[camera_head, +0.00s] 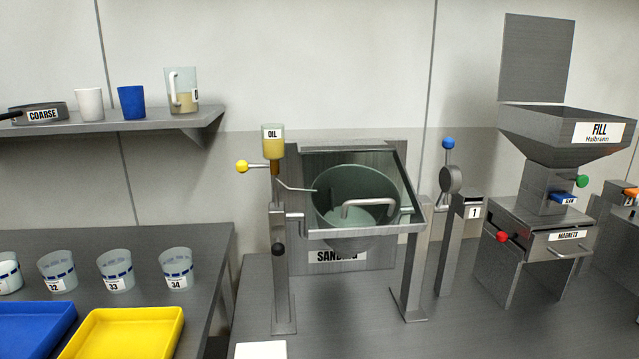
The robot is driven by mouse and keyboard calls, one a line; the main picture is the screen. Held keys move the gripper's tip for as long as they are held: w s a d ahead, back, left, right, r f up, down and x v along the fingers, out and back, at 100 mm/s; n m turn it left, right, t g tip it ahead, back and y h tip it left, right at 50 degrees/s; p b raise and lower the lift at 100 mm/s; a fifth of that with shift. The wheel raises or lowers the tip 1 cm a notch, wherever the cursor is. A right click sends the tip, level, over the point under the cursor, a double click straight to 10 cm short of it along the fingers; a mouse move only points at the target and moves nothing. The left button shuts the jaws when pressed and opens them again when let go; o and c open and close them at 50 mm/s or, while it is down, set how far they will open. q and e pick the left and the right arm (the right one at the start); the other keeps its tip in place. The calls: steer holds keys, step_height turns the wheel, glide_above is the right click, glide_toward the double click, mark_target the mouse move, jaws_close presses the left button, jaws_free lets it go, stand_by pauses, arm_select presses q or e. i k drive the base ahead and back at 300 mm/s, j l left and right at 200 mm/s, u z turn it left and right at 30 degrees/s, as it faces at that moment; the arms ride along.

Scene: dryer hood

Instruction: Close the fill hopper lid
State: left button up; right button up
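The fill hopper (535,128) is a grey metal funnel with a white "FILL Halbrenn" label, standing at the right of the bench. Its lid (537,58) is a flat grey plate standing upright at the hopper's back edge, so the hopper's mouth is open. Below the hopper are a green knob (582,181), a small blue labelled part (563,198) and a magnets drawer (560,245) with a red knob (502,237) at its left. Neither of my grippers shows in the head view.
Left of the hopper stand a blue-knobbed lever (448,144) and a clear-hooded sanding pan (362,200) with an oil cup (273,140) and yellow-knobbed lever (242,167). Shelf (130,122) and cups are farther left.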

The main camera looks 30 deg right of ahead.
mark_target(536, 51)
steer(key=z, duration=2)
